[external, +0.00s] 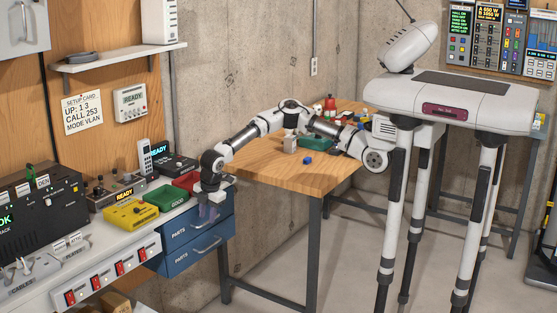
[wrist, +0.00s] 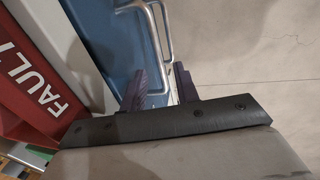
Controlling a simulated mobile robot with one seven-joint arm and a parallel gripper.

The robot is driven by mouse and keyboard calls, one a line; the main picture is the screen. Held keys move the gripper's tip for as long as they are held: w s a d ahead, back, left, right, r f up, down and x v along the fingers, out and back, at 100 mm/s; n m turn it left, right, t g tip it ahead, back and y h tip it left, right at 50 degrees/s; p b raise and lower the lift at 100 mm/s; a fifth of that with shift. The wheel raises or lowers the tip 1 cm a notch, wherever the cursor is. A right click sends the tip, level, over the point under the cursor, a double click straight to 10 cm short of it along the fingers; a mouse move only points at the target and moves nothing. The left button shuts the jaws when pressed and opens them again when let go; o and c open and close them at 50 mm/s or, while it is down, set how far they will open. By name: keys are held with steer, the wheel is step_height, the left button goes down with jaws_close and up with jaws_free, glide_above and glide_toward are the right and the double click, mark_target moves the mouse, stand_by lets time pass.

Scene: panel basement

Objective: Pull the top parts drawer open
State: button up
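The blue parts drawer unit stands at the right end of the bench, with two drawers marked PARTS. The top parts drawer (external: 180,233) has its front partly hidden by my gripper (external: 207,214). In the wrist view its blue body (wrist: 102,40) is at the upper left, with pale metal handle bars (wrist: 154,42) along its front edge. My gripper (wrist: 161,88) points down at this front, its two dark fingers apart. A pale edge shows between them; I cannot tell whether they touch the handle. The lower drawer (external: 190,255) has its own handle below.
A red FAULT box (wrist: 38,88) lies close to the drawer unit, left in the wrist view. A green GOOD box (external: 165,198) and a yellow box (external: 130,214) sit on the bench. A wooden table (external: 300,170) stands to the right. Floor in front of the drawers is clear.

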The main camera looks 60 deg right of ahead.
steer(key=shift+w+f, duration=0.1)
steer(key=shift+f, duration=0.55)
jaws_close()
